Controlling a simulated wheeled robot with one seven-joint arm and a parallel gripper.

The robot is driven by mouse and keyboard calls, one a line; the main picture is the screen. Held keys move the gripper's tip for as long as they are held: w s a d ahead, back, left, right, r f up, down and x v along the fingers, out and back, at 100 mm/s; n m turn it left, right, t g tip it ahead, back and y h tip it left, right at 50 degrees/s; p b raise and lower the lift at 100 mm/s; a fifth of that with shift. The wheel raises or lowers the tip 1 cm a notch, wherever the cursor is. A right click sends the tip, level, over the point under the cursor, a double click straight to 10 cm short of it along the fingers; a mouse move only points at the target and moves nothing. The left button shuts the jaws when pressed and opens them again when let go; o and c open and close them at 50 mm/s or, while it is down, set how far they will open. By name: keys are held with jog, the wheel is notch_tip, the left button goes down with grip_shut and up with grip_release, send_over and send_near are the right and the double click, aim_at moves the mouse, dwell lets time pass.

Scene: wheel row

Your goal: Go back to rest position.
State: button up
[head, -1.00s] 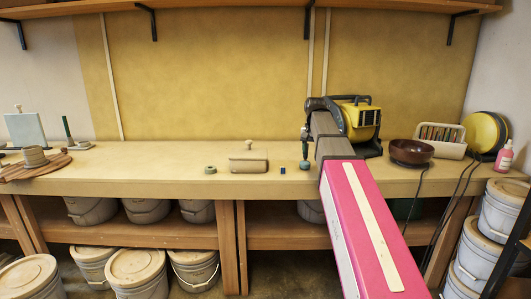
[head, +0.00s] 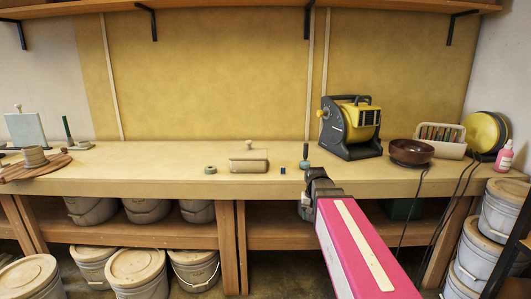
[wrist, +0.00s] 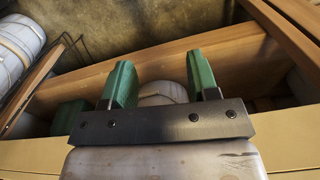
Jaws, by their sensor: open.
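My gripper (head: 304,208) is low in front of the workbench's front edge (head: 150,188) in the head view, at the end of my pink arm. In the wrist view my gripper (wrist: 161,85) shows two green fingers spread wide apart with nothing held between them. A pale bucket (wrist: 162,93) on the lower shelf shows beyond the fingers. The fingers are hard to make out in the head view.
Several buckets (head: 138,268) sit below.

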jog(key=s+f+n, duration=0.1)
jog(key=s+f, duration=1)
jog(key=f, duration=0.2)
jog(key=shift+s+f+n, duration=0.25)
jog(key=shift+s+n, duration=0.05)
jog(key=shift+s, duration=0.05)
